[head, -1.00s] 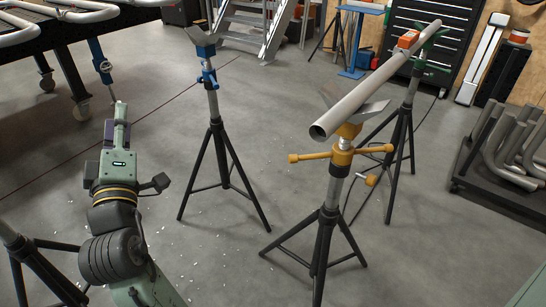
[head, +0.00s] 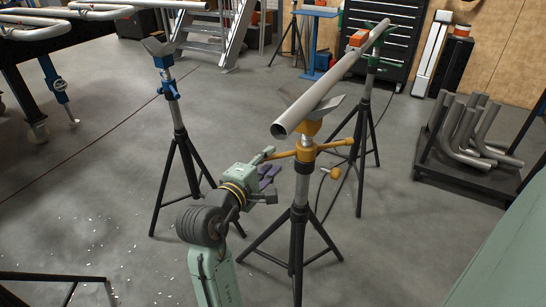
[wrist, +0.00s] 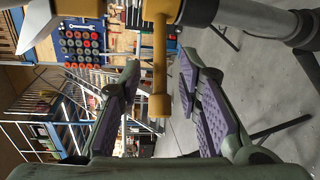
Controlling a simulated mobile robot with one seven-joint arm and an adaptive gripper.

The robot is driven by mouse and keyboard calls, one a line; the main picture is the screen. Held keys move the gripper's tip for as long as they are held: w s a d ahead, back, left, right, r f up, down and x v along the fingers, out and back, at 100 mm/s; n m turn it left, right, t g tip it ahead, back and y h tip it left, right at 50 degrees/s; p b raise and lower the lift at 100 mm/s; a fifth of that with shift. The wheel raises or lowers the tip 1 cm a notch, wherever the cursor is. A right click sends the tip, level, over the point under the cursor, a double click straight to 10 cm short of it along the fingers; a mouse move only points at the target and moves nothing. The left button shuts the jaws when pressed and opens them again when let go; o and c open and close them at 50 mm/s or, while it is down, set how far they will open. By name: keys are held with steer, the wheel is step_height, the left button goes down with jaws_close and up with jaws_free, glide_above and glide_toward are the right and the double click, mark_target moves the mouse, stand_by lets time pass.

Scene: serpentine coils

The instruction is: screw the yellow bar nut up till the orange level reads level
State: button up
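The yellow bar nut (head: 306,151) sits on the yellow-topped stand, with a bar arm sticking out to either side. The stand's V head holds the near end of a grey pipe (head: 335,80). The orange level (head: 358,38) lies on the pipe towards its far end; its reading is too small to tell. My gripper (head: 268,168) is at the left arm of the bar nut. In the wrist view my gripper (wrist: 158,80) is open, its purple-padded fingers apart on either side of the yellow bar arm (wrist: 159,60) and its round end. Neither pad visibly touches it.
A green-topped stand (head: 380,62) carries the pipe's far end. The yellow stand's black tripod legs (head: 297,240) spread near my arm. A rack of bent pipes (head: 470,135) is at the right.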

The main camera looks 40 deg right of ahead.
steer(key=shift+x, duration=1.5)
steer(key=shift+c, duration=0.2)
jaws_close()
